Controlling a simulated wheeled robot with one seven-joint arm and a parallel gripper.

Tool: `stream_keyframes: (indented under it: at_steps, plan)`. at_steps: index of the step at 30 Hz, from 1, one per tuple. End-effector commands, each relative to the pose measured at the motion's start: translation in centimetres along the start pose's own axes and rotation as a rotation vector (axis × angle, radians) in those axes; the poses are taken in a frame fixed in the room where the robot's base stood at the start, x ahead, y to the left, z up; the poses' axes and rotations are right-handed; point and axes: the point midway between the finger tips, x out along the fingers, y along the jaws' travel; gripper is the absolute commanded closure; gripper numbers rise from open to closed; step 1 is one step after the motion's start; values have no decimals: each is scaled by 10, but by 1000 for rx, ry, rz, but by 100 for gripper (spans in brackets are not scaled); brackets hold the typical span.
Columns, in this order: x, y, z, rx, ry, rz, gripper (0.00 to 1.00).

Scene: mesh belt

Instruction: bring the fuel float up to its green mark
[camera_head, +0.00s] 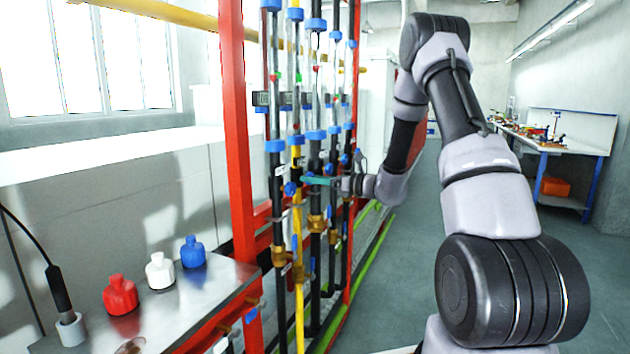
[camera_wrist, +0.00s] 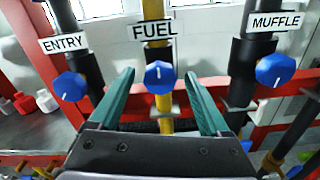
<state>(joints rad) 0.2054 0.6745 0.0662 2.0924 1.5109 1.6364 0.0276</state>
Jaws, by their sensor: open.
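The blue fuel knob (camera_wrist: 159,77) sits on the yellow fuel pipe (camera_wrist: 166,116) under the FUEL label (camera_wrist: 154,29). In the head view the yellow pipe (camera_head: 298,225) runs up to a clear fuel tube (camera_head: 295,62). Small red and green marks show on the tubes there; they are too small to tell the fuel float's height against its green mark. My gripper (camera_wrist: 159,73) is open, its teal fingers on either side of the fuel knob in the picture, with gaps on both sides. In the head view my gripper (camera_head: 308,180) is at the rack, partly among the pipes.
The ENTRY knob (camera_wrist: 70,86) is to the left and the MUFFLE knob (camera_wrist: 275,69) to the right. A red upright (camera_head: 236,130) frames the rack. Red, white and blue bottles stand on a metal bench (camera_head: 205,290). Open floor lies right of the rack.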

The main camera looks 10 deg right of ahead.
Motion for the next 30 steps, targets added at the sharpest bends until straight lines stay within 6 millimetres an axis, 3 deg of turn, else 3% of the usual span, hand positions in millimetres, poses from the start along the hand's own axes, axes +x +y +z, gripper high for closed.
stream_keyframes:
  at_steps: [6,8,12,13,22,30]
  plan:
    - [0,0,0,0,0,0,19]
    - [0,0,0,0,0,0,39]
    - [0,0,0,0,0,0,92]
    - [0,0,0,0,0,0,100]
    - [0,0,0,-32,0,-1,100]
    - [0,0,0,-184,0,-1,100]
